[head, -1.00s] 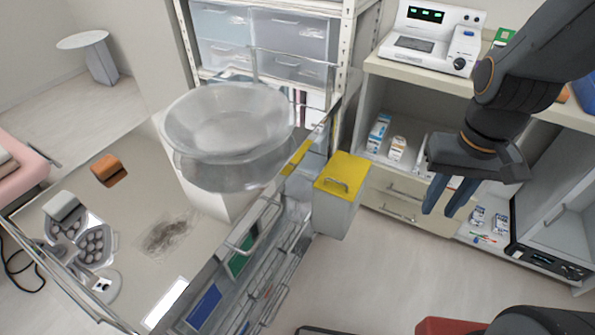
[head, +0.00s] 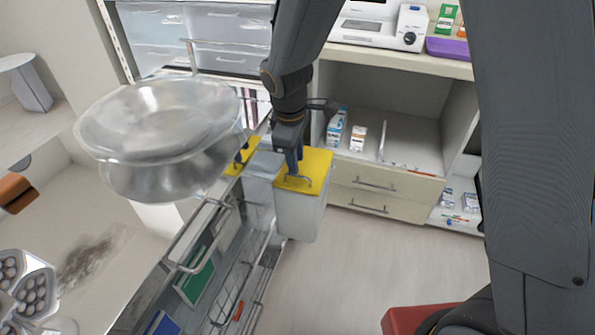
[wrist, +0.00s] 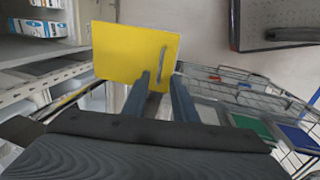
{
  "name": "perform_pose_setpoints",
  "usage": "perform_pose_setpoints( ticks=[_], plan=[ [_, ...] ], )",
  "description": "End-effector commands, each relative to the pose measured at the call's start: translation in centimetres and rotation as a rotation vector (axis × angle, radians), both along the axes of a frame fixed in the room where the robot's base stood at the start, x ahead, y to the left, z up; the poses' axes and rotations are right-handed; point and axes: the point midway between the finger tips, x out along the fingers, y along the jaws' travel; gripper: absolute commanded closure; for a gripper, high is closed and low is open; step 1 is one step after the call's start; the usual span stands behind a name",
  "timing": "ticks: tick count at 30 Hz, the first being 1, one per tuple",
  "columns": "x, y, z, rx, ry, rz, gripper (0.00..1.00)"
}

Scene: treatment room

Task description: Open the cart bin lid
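The cart bin (head: 298,215) is a pale box on the cart's right side. Its yellow lid (head: 318,163) lies shut on top and carries a small grey bar handle (head: 300,181). In the wrist view the lid (wrist: 120,50) lies ahead, with the handle (wrist: 163,62) in line with the gap between my fingertips. My gripper (head: 292,170) points down over the lid close to the handle. Its two fingers (wrist: 162,78) are apart in the wrist view. I cannot tell whether they touch the handle. My arm hides part of the lid in the head view.
The metal cart (head: 178,250) with wire baskets is left of the bin, bearing a large clear bowl (head: 165,130). Behind stands a cabinet with drawers (head: 375,190) and boxes on its shelf. Something red (head: 420,317) is at the bottom. The floor right of the bin is clear.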

Motion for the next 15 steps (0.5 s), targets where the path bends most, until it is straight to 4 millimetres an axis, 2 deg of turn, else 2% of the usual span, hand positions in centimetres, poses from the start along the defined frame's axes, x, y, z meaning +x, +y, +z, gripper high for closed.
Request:
perform_pose_setpoints(
  ticks=[1,6,10,15],
  plan=[
    [0.1,-0.2,-1.0,-0.003,0.004,-0.001,0.74],
    [0.6,-0.4,-3.3,-0.001,0.002,-0.003,0.74],
    [0.8,-0.5,-4.4,0.000,0.002,-0.005,0.74],
    [0.9,-0.5,-4.7,0.001,0.001,-0.006,0.74]
  ],
)
